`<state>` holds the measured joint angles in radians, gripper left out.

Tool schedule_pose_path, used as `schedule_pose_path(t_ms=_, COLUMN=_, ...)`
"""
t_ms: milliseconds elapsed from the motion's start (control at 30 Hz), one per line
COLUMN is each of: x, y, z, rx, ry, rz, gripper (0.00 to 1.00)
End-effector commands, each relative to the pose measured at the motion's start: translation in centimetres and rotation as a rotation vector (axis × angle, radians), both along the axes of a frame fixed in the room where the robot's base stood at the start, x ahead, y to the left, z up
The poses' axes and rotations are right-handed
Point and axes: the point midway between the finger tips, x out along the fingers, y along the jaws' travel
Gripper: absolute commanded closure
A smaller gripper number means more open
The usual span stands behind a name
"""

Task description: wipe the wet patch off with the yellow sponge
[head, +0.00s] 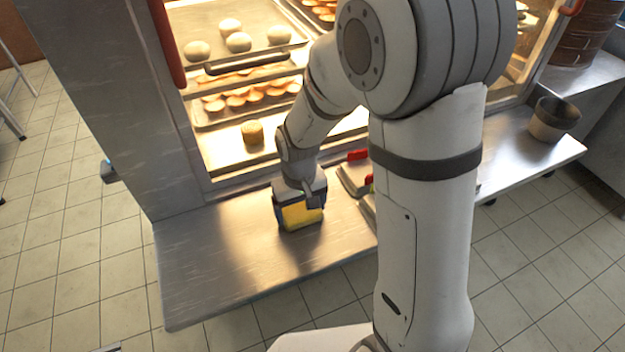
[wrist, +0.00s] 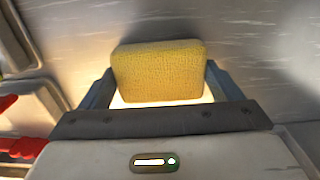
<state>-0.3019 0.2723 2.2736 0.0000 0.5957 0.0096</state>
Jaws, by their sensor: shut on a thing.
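The yellow sponge (head: 300,215) is held in my gripper (head: 299,205), low over the steel shelf in front of the lit cabinet. In the wrist view the sponge (wrist: 158,72) sits between the two fingers of my gripper (wrist: 158,85), one on each side of it. The sponge is close to the shelf surface; I cannot tell whether it touches. I cannot make out a clear wet patch on the steel shelf (head: 215,275); a dark area beside the sponge in the wrist view may be only shadow.
Small metal containers with red parts (head: 357,156) stand right of my gripper, partly hidden by my arm. A dark pot (head: 553,118) stands at the shelf's right end. The lit cabinet (head: 250,110) with trays of buns is behind. The shelf's left part is clear.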

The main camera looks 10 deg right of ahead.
Motion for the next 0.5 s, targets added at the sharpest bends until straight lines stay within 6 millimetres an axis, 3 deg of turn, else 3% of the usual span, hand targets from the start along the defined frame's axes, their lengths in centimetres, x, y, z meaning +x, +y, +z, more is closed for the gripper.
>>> schedule_pose_path(t_ms=233, x=0.1, y=-2.3, z=-0.1, rx=0.000, ry=0.001, rz=-0.003, gripper=0.36)
schedule_pose_path(t_ms=367, x=0.2, y=-2.4, z=2.5, rx=0.001, ry=-0.004, rz=-0.005, gripper=0.36)
schedule_pose_path(t_ms=500, x=0.2, y=-2.4, z=3.6, rx=0.000, ry=0.000, rz=-0.005, gripper=0.36)
